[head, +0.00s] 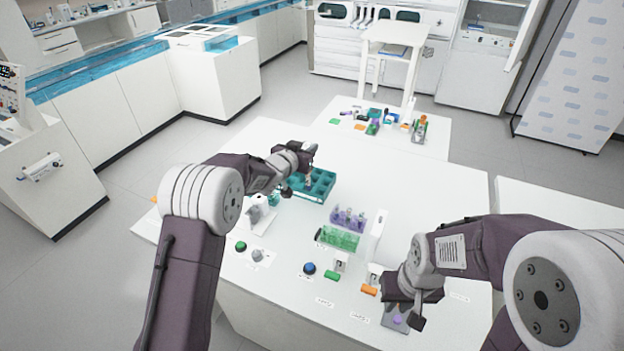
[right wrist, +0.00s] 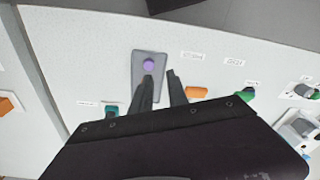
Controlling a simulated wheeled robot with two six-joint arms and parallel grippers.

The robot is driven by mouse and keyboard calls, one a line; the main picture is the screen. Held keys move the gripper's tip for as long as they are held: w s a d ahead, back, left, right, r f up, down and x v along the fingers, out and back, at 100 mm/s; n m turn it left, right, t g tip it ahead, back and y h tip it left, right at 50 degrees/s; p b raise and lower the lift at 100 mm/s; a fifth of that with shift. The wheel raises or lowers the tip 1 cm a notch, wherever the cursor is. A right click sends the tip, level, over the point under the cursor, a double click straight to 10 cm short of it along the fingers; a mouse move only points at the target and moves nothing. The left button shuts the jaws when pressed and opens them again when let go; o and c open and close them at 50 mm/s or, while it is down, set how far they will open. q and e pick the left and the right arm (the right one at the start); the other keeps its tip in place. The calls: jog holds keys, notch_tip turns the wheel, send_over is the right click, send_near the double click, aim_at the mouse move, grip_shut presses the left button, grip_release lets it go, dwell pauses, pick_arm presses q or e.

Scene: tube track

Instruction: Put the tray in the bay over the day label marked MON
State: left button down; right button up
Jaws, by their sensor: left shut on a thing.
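A teal tray (head: 323,183) with several compartments is at the far middle of the white table. My left gripper (head: 307,178) is at the tray's left edge and appears shut on it; the arm hides much of the contact. I cannot tell whether the tray is lifted. My right gripper (right wrist: 160,85) is open and empty, its fingers apart over the near right table, beside a grey plate with a purple disc (right wrist: 149,66). Small white labels (head: 360,317) lie near the front edge; their writing is too small to read, so I cannot tell which is MON.
A purple tube rack (head: 348,219) and a green rack (head: 338,239) stand mid-table. A blue knob (head: 309,268), a green block (head: 331,275) and an orange block (head: 369,290) are in front. A second table (head: 345,117) with small items is behind. The left-back tabletop is clear.

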pick_arm(q)
notch_tip(320, 180, down, 4)
jog(key=shift+w+r, duration=0.1)
jog(key=shift+f, duration=0.3)
pick_arm(e)
jog(key=shift+r, duration=0.1)
pick_arm(q)
notch_tip(320, 180, down, 4)
jog(key=shift+r, duration=0.2)
pick_arm(e)
jog(key=shift+r, duration=0.15)
pick_arm(q)
jog(key=shift+f, duration=0.3)
pick_arm(e)
jog(key=shift+f, duration=0.2)
pick_arm(q)
jog(key=c, duration=1.7)
grip_release()
jog(key=shift+s+f, duration=0.1)
jog(key=shift+s, duration=0.1)
pick_arm(e)
jog(key=shift+s+f, duration=0.1)
pick_arm(q)
jog(key=o, duration=0.4)
jog(key=shift+w, duration=0.1)
